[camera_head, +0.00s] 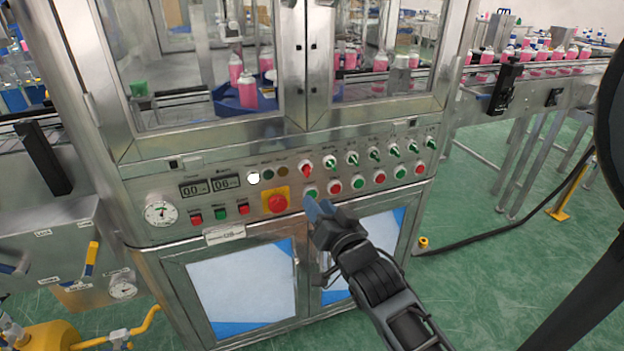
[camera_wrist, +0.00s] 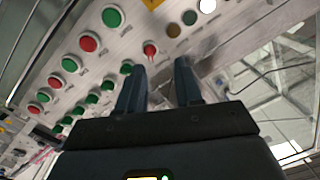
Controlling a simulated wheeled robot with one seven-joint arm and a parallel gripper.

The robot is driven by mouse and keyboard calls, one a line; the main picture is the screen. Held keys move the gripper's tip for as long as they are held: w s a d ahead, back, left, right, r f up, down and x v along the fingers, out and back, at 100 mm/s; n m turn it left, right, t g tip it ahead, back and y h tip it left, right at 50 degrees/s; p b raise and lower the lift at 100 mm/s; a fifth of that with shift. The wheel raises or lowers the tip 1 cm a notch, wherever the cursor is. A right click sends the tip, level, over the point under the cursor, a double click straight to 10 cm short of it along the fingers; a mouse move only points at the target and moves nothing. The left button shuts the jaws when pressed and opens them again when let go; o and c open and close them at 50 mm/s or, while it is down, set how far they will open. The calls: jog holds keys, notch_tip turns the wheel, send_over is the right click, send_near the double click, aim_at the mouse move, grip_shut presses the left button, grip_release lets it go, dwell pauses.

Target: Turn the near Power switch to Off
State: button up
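A control panel (camera_head: 240,190) runs along the front of the machine. A red-handled rotary switch (camera_head: 306,168) stands at the left end of its upper switch row, left of several green-handled ones; its label is too small to read. It also shows in the wrist view (camera_wrist: 150,49), just beyond the left finger's tip. My gripper (camera_head: 318,208) is in front of the panel, below and slightly right of the red switch. In the wrist view, my gripper (camera_wrist: 160,78) has its two blue fingers apart with nothing between them.
A red emergency button on a yellow plate (camera_head: 276,200) sits left of my gripper. Green and red push buttons (camera_head: 335,186) line the panel's lower row. Cabinet doors (camera_head: 243,285) are below, and glass doors with pink bottles (camera_head: 237,70) above.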

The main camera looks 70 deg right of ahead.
aim_at(310, 172)
jog(key=shift+m+g+h, duration=0.4)
jog(key=shift+m+h, duration=0.1)
jog(key=shift+m, duration=0.1)
jog(key=shift+s+d+r+p+x, duration=0.1)
jog(key=shift+s+d+p+x, duration=0.15)
jog(key=shift+x, duration=1.5)
jog(key=shift+s+d+r+p+x, duration=0.1)
jog(key=shift+s+d+x, duration=0.2)
jog(key=shift+x, duration=1.4)
jog(key=shift+s+d+r+p+x, duration=0.2)
jog(key=shift+s+x, duration=0.15)
jog(key=shift+x, duration=1.4)
grip_shut()
